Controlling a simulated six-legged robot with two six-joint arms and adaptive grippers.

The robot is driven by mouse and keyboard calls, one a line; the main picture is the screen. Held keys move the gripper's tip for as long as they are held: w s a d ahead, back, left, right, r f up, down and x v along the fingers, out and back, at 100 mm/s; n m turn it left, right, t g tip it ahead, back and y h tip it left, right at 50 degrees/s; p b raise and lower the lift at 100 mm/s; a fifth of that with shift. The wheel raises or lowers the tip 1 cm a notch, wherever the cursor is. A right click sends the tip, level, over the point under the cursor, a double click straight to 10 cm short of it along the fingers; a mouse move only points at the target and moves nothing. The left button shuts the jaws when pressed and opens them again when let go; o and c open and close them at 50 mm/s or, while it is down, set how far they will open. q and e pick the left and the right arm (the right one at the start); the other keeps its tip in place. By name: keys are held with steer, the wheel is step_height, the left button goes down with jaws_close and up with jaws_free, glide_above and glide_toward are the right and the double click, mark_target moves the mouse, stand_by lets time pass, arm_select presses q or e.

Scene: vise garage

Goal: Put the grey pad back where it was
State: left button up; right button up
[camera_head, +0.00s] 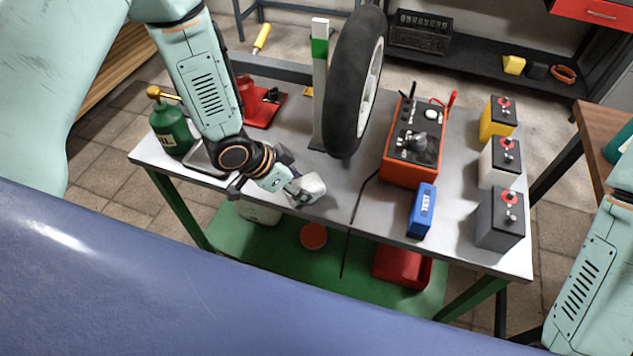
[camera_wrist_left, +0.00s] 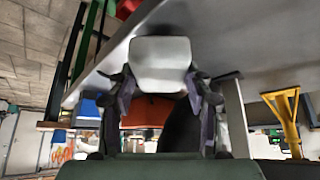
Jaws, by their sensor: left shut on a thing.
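The grey pad (camera_head: 308,190) is a small light-grey block with rounded edges, near the front edge of the grey table (camera_head: 330,208). My left gripper (camera_head: 291,190) is shut on it, coming in from the left. In the left wrist view the pad (camera_wrist_left: 160,62) sits between the two dark fingertips of my left gripper (camera_wrist_left: 160,88). I cannot tell whether the pad touches the tabletop. A flat, dark-rimmed grey thing (camera_head: 202,162) lies at the table's left end, partly hidden by my left arm. My right arm shows at the right edge; its gripper is out of view.
A wheel (camera_head: 349,90) stands upright behind the pad beside a green-white post (camera_head: 320,75). An orange tester (camera_head: 412,145), a blue box (camera_head: 421,210) and three batteries (camera_head: 500,165) fill the right. A green bottle (camera_head: 171,130) and red stand (camera_head: 264,107) are left.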

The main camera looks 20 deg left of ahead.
mark_target(319, 180)
arm_select(q)
steer(key=w+d, duration=0.2)
steer(key=d, duration=0.1)
steer(key=shift+w, duration=0.35)
steer(key=shift+f, duration=0.75)
steer(key=shift+a, duration=0.1)
steer(key=shift+s+f, duration=0.1)
steer(key=o, duration=1.1)
